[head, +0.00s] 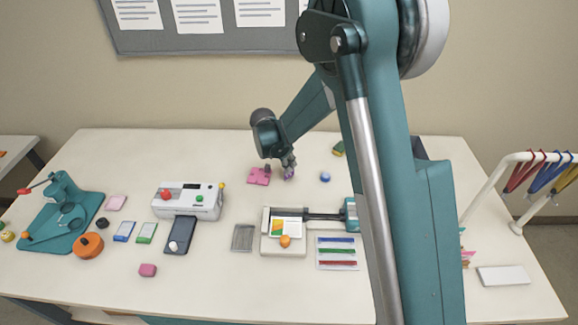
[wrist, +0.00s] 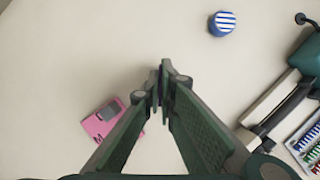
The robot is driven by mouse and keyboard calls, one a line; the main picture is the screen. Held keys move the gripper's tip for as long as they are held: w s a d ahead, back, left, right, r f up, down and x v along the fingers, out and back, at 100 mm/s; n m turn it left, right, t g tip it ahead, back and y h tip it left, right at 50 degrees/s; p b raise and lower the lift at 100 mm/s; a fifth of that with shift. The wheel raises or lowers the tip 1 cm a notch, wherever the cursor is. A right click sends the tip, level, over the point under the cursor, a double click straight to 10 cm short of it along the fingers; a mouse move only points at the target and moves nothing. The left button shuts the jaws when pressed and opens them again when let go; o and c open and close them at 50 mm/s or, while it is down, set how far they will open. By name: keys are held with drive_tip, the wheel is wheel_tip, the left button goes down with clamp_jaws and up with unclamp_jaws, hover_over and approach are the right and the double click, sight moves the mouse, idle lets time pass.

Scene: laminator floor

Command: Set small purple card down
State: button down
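My gripper (head: 288,167) is above the back middle of the table, pointing down. In the wrist view my gripper (wrist: 163,82) has its fingertips closed together around a thin purple sliver. The small purple card (head: 289,174) shows at the fingertips in the head view, mostly hidden by the fingers. Whether it touches the table I cannot tell.
A blue striped round piece (head: 325,177) lies right of the gripper, and a green piece (head: 338,149) behind it. A trimmer-like device (head: 284,244) and a white machine (head: 187,201) stand nearer the front. The table around the gripper is mostly bare.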

drive_tip(key=shift+f, duration=0.2)
drive_tip(key=c, duration=2.7)
unclamp_jaws()
drive_tip(key=shift+r, duration=0.15)
drive_tip(key=shift+p+v, duration=0.3)
drive_tip(key=shift+v, duration=5.75)
